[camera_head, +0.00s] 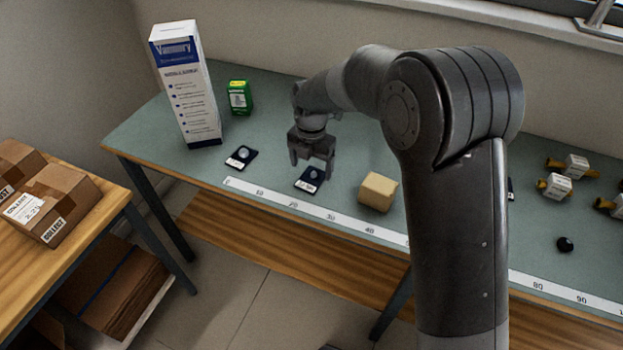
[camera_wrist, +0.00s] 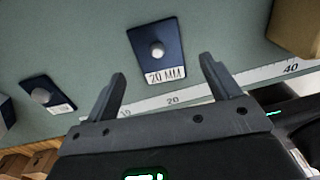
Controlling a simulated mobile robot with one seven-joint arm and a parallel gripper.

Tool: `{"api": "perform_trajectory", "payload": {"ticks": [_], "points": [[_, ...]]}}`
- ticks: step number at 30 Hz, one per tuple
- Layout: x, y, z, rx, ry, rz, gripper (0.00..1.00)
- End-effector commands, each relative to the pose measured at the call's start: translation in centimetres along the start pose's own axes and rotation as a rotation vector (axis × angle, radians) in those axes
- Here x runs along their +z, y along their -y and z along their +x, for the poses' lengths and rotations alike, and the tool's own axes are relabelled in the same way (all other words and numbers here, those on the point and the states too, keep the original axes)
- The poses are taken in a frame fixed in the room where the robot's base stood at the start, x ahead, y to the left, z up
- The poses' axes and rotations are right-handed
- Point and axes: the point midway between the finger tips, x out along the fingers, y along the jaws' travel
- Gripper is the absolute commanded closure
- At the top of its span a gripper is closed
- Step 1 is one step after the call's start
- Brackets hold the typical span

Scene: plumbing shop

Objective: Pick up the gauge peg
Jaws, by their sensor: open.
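A gauge peg, a small grey round-topped pin (camera_wrist: 157,51), stands on a dark blue plate labelled "20 MM" (camera_wrist: 141,38). In the head view this plate (camera_head: 303,186) lies on the bench under my gripper (camera_head: 312,172). In the wrist view my gripper (camera_wrist: 164,80) is open and empty, with the peg beyond the fingertips and between their lines. A second similar peg (camera_wrist: 41,96) stands on another dark plate to the left, which also shows in the head view (camera_head: 241,158); its label is too small to read.
A white ruler strip (camera_head: 270,198) runs along the bench's front edge. A tan block (camera_head: 377,191) sits right of the plate. A tall white box (camera_head: 186,90) and a green box (camera_head: 240,98) stand at the back left. White-and-brass fittings (camera_head: 556,186) and a black knob (camera_head: 565,244) lie right.

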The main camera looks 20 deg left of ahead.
Motion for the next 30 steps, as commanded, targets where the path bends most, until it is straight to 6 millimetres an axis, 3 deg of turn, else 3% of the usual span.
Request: {"api": "perform_trajectory", "payload": {"ticks": [6, 14, 30], "points": [[0.1, 0.0, 2.9, -0.001, -0.001, 0.000, 0.18], [0.1, 0.0, 3.2, 0.000, 0.000, 0.001, 0.18], [0.1, 0.0, 3.1, 0.000, 0.000, 0.002, 0.61]]}}
